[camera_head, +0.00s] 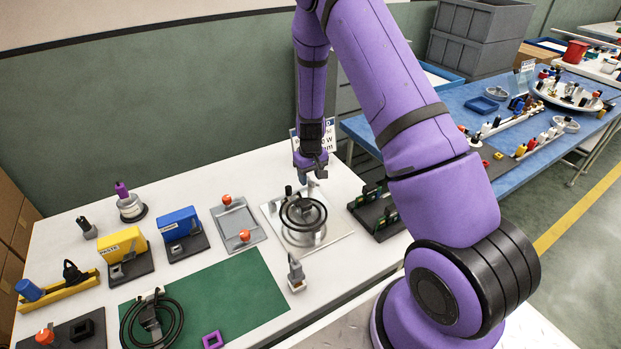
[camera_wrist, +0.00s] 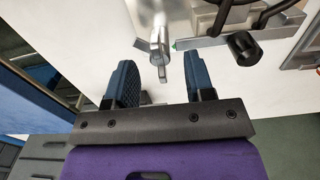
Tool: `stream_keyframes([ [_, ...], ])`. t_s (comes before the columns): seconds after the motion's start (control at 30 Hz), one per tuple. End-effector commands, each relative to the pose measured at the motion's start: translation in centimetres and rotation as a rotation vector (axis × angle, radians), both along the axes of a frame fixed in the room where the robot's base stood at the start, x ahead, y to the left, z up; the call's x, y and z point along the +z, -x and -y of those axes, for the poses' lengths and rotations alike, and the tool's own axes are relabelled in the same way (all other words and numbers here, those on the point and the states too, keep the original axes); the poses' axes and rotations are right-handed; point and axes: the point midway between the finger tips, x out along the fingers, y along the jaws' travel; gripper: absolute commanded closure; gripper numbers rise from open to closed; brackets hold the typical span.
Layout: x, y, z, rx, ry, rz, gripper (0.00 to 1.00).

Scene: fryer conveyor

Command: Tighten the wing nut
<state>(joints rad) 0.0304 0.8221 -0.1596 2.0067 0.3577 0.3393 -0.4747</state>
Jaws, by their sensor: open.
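The wing nut (camera_wrist: 160,45) appears as a small silver winged piece on a post, standing just beyond my fingertips in the wrist view. It also shows as a pale bit under my gripper in the head view (camera_head: 312,183). My gripper (camera_wrist: 160,78) is open, with one dark blue finger on each side, and nothing is between the fingers. It points down at the nut from above and behind in the head view (camera_head: 311,166). The nut lies roughly in line with the gap. I cannot tell the exact distance, nor how far the nut is threaded down.
Beside the nut is a fixture with a round black coil (camera_head: 303,213) on a metal plate. A black knob (camera_wrist: 243,48) is close to the right finger. A dark rack (camera_head: 377,212) stands to the right. A green mat (camera_head: 232,295) lies at the front left.

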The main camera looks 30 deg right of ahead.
Motion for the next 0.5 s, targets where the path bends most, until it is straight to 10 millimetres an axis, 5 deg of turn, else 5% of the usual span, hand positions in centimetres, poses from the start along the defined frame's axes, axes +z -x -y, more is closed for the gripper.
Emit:
stream_keyframes([
  [0.4, -0.91, 0.01, 0.01, 0.000, 0.000, 0.000, 0.51],
  [0.5, -0.90, 0.00, 0.01, 0.000, 0.000, 0.000, 0.70],
])
